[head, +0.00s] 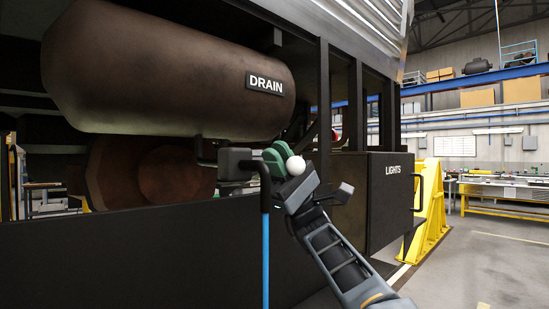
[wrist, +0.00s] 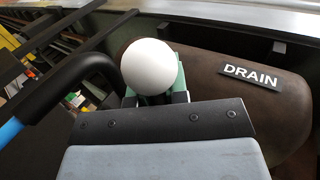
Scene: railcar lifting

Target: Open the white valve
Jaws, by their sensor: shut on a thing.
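The white valve shows as a round white knob (head: 296,165) at the drain pipework below the brown tank, right of a dark valve body (head: 236,162). In the wrist view the knob (wrist: 149,67) fills the upper middle, in front of a green part (wrist: 186,78). My gripper (head: 287,171) reaches up from the lower right and is shut at the knob. In the wrist view my gripper (wrist: 158,98) has its fingers close below the knob. The knob hides the lever and the exact grip.
The brown tank (head: 160,80) with a DRAIN sign (head: 265,83) hangs above. A black-topped blue hose (head: 265,245) hangs just left of my gripper. A dark LIGHTS box (head: 390,195) stands to the right, before a yellow stand (head: 432,200). Floor is open at far right.

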